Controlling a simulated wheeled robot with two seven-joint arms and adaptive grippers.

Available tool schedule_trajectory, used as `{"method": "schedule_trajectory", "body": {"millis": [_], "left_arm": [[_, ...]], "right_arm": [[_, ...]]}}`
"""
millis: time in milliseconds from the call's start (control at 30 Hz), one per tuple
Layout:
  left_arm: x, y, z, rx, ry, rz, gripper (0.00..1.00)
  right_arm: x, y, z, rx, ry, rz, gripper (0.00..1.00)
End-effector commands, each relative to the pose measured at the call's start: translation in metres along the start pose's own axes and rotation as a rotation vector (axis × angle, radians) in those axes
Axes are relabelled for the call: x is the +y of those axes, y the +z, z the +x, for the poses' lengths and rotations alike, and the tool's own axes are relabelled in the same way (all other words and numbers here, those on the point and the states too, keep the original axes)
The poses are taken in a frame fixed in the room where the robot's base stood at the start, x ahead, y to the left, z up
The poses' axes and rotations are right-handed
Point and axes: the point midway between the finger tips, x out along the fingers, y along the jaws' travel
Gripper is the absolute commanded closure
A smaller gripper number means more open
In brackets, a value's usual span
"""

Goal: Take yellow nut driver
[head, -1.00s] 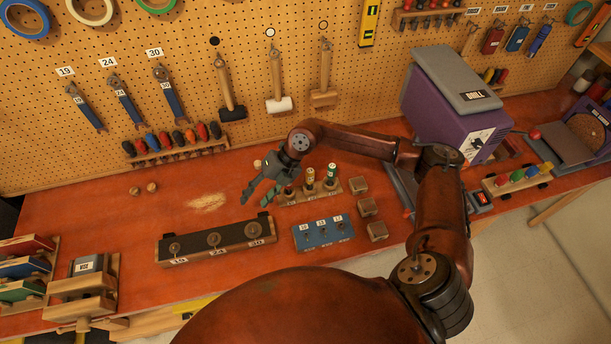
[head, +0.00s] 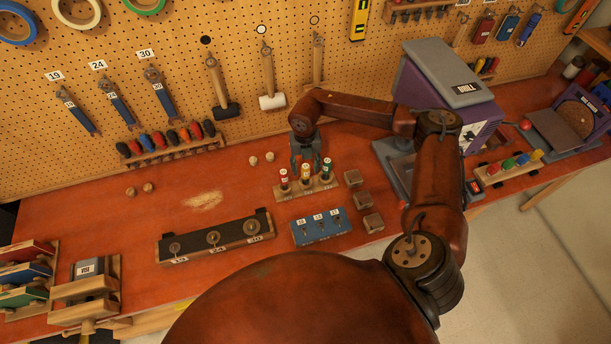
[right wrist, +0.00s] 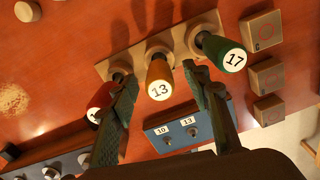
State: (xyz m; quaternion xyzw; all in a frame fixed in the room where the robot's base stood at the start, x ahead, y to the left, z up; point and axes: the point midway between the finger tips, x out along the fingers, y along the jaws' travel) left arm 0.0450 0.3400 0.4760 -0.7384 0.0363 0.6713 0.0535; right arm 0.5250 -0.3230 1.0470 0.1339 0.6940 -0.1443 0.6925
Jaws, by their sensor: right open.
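The yellow nut driver (head: 306,172), capped 13, stands upright in a wooden rack (head: 292,194) between a red one (head: 284,178) and a green one (head: 326,167). In the right wrist view the yellow nut driver (right wrist: 159,80) lies between the two open fingers of my right gripper (right wrist: 158,70), with a gap on each side. In the head view my right gripper (head: 305,158) is just behind the rack, pointing down. In the right wrist view one finger partly hides the red driver (right wrist: 101,98); the other is close beside the green driver (right wrist: 220,50). My left gripper is out of view.
A blue holder (head: 321,230) marked 10, 13 and 17 sits in front of the rack. Three small wooden blocks (head: 363,201) stand to its right. A black socket board (head: 215,241) lies left. A purple drill machine (head: 440,95) stands at the right. The bench's left middle is mostly clear.

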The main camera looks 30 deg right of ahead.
Motion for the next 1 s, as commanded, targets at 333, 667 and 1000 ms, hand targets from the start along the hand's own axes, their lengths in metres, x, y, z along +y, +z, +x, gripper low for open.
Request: {"method": "schedule_trajectory", "body": {"millis": [333,667,1000], "left_arm": [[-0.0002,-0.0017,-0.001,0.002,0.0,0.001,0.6],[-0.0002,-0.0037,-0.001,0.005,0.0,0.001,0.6],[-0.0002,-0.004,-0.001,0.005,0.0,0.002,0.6]], "right_arm": [[0.0015,-0.0005,0.0069,0.001,0.001,-0.002,0.59],[0.0014,-0.0005,0.0065,0.001,0.001,-0.002,0.82],[0.0014,-0.0004,0.0063,0.001,0.001,-0.002,1.0]]}}
